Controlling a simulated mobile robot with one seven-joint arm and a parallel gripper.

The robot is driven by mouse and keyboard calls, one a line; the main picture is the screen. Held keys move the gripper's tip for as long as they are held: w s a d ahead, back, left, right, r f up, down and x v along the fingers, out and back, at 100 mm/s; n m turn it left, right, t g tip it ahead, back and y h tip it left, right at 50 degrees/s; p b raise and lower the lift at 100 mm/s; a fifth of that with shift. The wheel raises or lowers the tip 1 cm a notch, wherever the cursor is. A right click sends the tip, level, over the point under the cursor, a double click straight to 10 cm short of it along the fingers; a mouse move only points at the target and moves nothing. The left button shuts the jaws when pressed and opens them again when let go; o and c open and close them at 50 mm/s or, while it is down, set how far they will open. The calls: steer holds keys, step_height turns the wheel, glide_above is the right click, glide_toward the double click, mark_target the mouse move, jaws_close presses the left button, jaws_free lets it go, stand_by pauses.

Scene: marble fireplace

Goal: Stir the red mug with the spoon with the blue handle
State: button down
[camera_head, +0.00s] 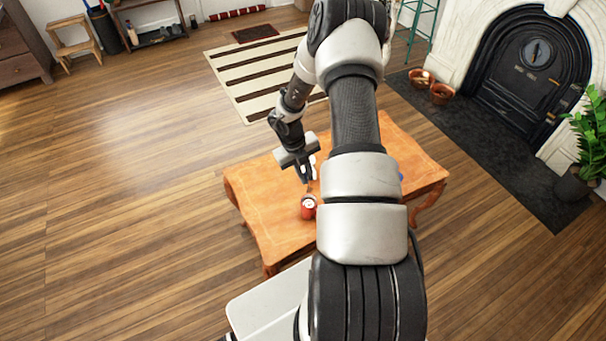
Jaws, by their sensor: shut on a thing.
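The red mug (308,212) stands upright on the left part of the orange wooden table (268,222). My gripper (307,181) is just above and behind the mug, pointing down. It is shut on the spoon (308,190), which shows only as a thin, small shape between the fingers and the mug's opening. The blue of its handle cannot be made out. I cannot tell how deep its tip is in the mug or whether it touches the wall.
A white object (314,168) is partly hidden beside the gripper. A small blue thing (401,176) shows at the right edge of my arm, which hides the table's middle. A fireplace (528,75) and potted plant (585,150) stand right. Floor at left is clear.

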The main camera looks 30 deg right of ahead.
steer(key=w+a+b+x, duration=0.1)
steer(key=a+b+x, duration=0.1)
steer(key=b+x, duration=0.7)
steer(key=shift+a+x, duration=0.2)
steer(key=shift+x, duration=1.9)
steer(key=shift+s, duration=0.15)
steer(key=p, duration=0.6)
steer(key=shift+s+a, duration=0.1)
steer(key=shift+s, duration=0.1)
steer(key=shift+w, duration=0.3)
